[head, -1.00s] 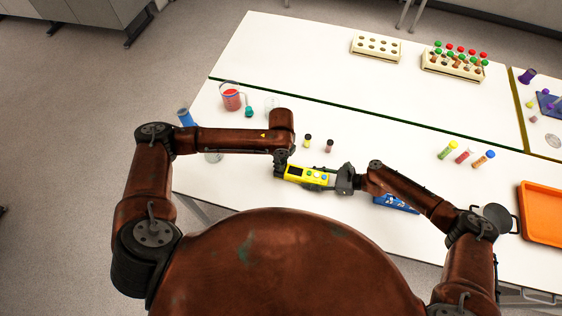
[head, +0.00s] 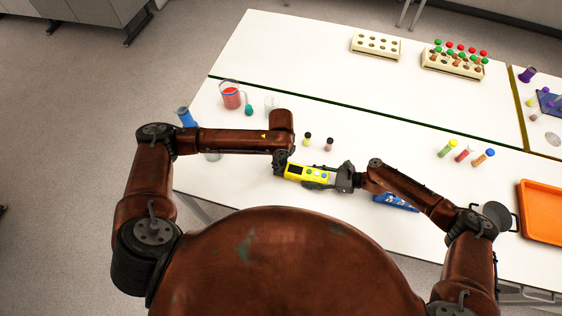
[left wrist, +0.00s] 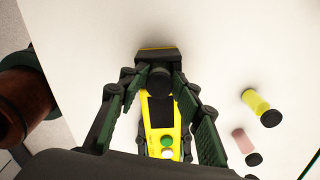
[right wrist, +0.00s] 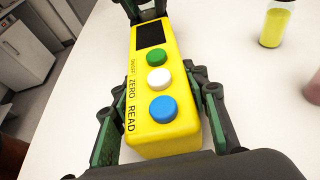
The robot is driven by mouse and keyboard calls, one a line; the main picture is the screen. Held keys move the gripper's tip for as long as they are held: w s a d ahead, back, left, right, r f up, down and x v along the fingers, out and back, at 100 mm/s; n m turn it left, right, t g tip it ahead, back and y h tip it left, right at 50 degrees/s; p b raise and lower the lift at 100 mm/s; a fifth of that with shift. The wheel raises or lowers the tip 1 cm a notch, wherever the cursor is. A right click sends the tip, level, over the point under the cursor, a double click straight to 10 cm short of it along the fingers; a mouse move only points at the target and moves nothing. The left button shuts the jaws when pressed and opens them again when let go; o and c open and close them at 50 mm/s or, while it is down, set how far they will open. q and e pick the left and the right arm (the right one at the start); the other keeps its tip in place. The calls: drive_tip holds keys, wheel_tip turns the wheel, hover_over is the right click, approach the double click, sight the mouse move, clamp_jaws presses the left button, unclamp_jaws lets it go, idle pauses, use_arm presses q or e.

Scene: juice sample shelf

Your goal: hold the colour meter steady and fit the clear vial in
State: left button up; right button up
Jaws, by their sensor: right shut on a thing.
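The yellow colour meter (head: 305,173) lies level near the table's front edge, with a dark screen and green, white and blue buttons. My right gripper (head: 333,181) is shut on its button end, a finger on each side in the right wrist view. My left gripper (head: 281,169) points down over the screen end. In the left wrist view its fingers stand apart on either side of a dark round cap (left wrist: 160,78) at that end of the meter (left wrist: 151,142). This looks like the clear vial's cap; any glass below it is hidden.
A yellow vial (head: 307,141) and a pinkish vial (head: 329,146) stand just behind the meter. A blue box (head: 394,203) lies by my right forearm. Several capped tubes (head: 447,150) and an orange tray (head: 545,212) are further right.

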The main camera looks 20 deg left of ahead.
sight(281, 162)
use_arm(q)
drive_tip(key=shift+o, duration=0.7)
drive_tip(key=shift+s+f, duration=0.15)
drive_tip(key=shift+f, duration=0.05)
drive_tip(key=shift+r, duration=0.2)
wheel_tip(281, 162, up, 12)
drive_tip(key=shift+f, duration=0.15)
use_arm(e)
drive_tip(key=o, duration=1.6)
